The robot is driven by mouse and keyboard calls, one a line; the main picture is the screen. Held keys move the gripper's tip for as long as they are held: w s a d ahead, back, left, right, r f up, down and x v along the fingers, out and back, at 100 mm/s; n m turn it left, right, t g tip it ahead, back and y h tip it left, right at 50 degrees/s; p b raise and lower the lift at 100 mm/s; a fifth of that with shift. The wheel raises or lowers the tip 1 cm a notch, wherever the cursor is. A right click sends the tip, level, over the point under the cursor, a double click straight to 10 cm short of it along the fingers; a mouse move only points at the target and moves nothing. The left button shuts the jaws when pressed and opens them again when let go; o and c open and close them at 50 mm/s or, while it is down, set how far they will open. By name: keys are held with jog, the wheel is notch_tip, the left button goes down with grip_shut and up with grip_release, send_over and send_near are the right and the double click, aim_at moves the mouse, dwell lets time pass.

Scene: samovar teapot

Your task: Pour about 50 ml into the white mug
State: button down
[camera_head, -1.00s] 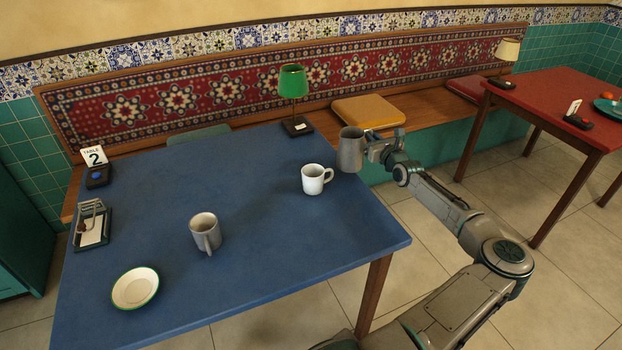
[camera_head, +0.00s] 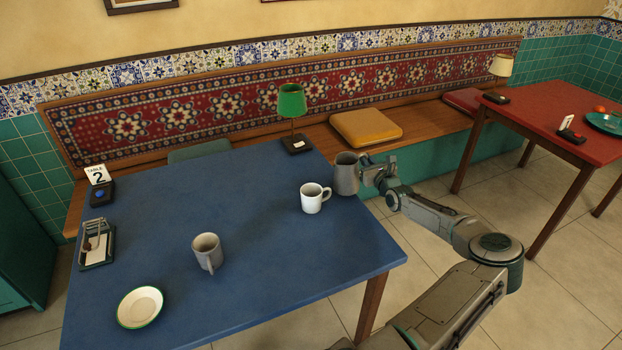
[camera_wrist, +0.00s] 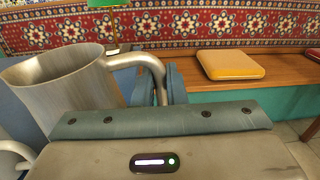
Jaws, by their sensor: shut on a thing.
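The white mug (camera_head: 311,198) stands upright on the blue table (camera_head: 250,290), near its right edge. My gripper (camera_head: 367,172) is shut on the handle of a grey metal pitcher (camera_head: 346,175) just right of and behind the mug. The pitcher looks upright or nearly so, and no stream of liquid shows. In the wrist view the pitcher (camera_wrist: 65,90) fills the left side, its handle running to my gripper's fingers (camera_wrist: 165,85). A bit of the white mug (camera_wrist: 12,160) shows at the lower left. The contents of both vessels are hidden.
A grey mug (camera_head: 207,253) and a green-rimmed saucer (camera_head: 140,307) are at the table's front left. A green lamp (camera_head: 292,104) stands at the back. A table-number stand (camera_head: 98,175) and a napkin holder (camera_head: 97,243) are at the left. The table's middle is clear.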

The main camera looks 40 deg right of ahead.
jog(key=shift+s+r+p, duration=0.15)
jog(key=shift+r+p, duration=0.65)
jog(key=shift+a+f+n+p, duration=0.4)
jog(key=shift+p, duration=0.1)
jog(key=shift+w+r+p, duration=0.1)
jog(key=shift+w+p, duration=0.1)
jog(key=shift+p, duration=0.2)
jog(key=shift+s+r+n+p, duration=0.2)
jog(key=shift+r+n+p, duration=0.1)
jog(key=shift+r+p, duration=0.35)
jog(key=a+r+n+b, duration=0.1)
jog(key=b, duration=0.1)
jog(key=a+n+b, duration=0.2)
jog(key=shift+w+r+t, duration=0.1)
jog(key=shift+r+t, duration=0.25)
jog(key=shift+t, duration=0.05)
jog(key=shift+a+r+n, duration=0.15)
jog(key=shift+a+n, duration=0.1)
jog(key=shift+n, duration=0.15)
jog(key=a+r+n+t+y+b, duration=0.1)
jog(key=a+r+n+b, duration=0.3)
jog(key=n, duration=0.4)
jog(key=shift+w+a+r+t, duration=0.3)
jog(key=shift+a+r, duration=0.4)
jog(key=shift+a, duration=0.35)
